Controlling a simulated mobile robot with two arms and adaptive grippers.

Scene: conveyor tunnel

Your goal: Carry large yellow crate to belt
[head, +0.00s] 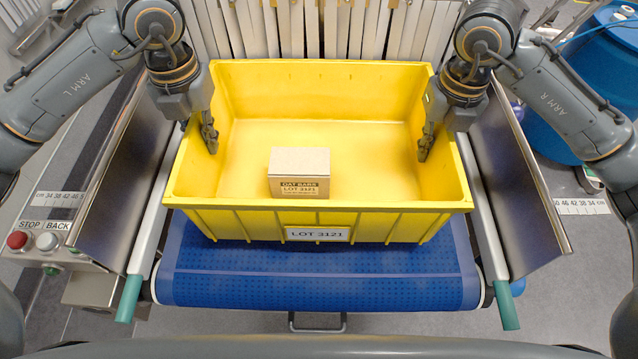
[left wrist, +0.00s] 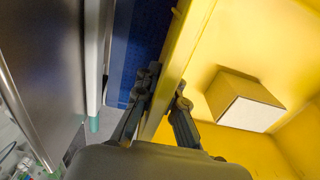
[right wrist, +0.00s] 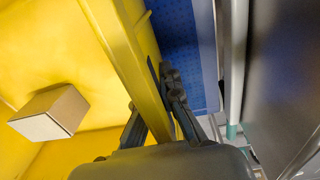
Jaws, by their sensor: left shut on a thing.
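The large yellow crate (head: 320,222) sits level over the blue belt (head: 320,273), with a LOT 3121 label on its near wall. A small brown carton (head: 299,173) marked OAT BARS stands inside it; it also shows in the left wrist view (left wrist: 243,100) and right wrist view (right wrist: 50,112). My left gripper (head: 210,140) is shut on the crate's left wall, one finger inside and one outside. My right gripper (head: 427,145) is at the right wall, which passes between its fingers, and looks shut on it. The outer fingers are hidden in the head view.
Metal side panels (head: 118,165) and (head: 520,175) flank the belt, with green-tipped rails beside it. A strip curtain (head: 330,28) hangs behind the crate. A STOP/BACK button box (head: 45,245) is at left, and a blue drum (head: 590,70) at right.

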